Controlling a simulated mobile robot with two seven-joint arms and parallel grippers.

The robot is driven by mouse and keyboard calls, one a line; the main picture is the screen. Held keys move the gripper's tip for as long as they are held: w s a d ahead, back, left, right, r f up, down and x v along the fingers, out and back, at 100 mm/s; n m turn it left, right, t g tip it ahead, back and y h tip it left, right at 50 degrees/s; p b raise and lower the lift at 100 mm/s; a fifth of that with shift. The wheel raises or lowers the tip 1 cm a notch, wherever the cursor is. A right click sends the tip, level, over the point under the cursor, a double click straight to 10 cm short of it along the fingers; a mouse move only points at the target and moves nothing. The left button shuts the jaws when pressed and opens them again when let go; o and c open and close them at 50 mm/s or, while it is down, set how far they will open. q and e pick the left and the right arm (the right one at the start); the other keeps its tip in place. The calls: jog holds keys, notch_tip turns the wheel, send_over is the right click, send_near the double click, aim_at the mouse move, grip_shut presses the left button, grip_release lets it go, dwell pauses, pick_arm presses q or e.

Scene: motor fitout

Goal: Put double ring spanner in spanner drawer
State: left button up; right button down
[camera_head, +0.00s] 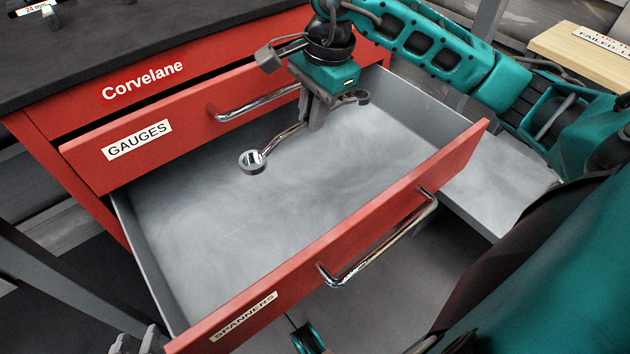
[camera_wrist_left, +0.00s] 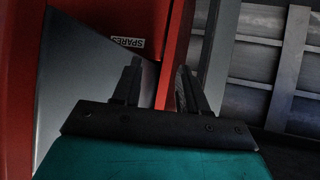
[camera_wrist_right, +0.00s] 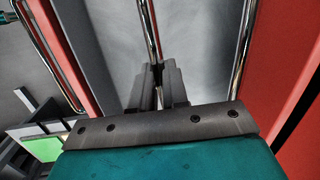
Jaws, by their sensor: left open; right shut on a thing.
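The double ring spanner (camera_head: 254,161) is a shiny chrome bar with a ring at each end. My right gripper (camera_head: 315,122) is shut on its middle and hangs over the open spanner drawer (camera_head: 230,215). One ring points to the left, the other to the right near the drawer's back. The spanner's shank also shows in the right wrist view (camera_wrist_right: 148,28), running up from between the fingers. The drawer, labelled SPANNERS, looks empty. My left gripper (camera_wrist_left: 158,82) is open near the drawer's front corner; its fingertips show at the bottom left edge of the head view (camera_head: 135,344).
The gauges drawer (camera_head: 185,130) sits above, slightly pulled out, with a chrome handle (camera_head: 258,108). The spanner drawer's front has a long handle (camera_head: 385,240). A dark worktop (camera_head: 150,40) lies behind.

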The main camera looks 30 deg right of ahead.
jog(key=shift+d+f+m, duration=0.15)
jog(key=shift+f+m, duration=0.15)
jog(key=shift+f, duration=0.05)
jog(key=b, duration=0.5)
send_near(312, 198)
jog(key=f, duration=0.5)
jog(key=shift+w+a+f, duration=0.15)
jog(key=shift+w+a, duration=0.2)
jog(key=shift+a, duration=0.05)
jog(key=shift+f, duration=0.3)
pick_arm(q)
jog(key=f, duration=0.1)
jog(key=w+d+f, duration=0.1)
jog(key=shift+d+f+h, duration=0.2)
jog(key=shift+f+h, duration=0.1)
pick_arm(e)
jog(key=shift+f, duration=0.15)
pick_arm(q)
jog(key=shift+s+f, duration=0.1)
jog(key=shift+f, duration=0.1)
pick_arm(e)
jog(key=c, duration=1.1)
grip_release()
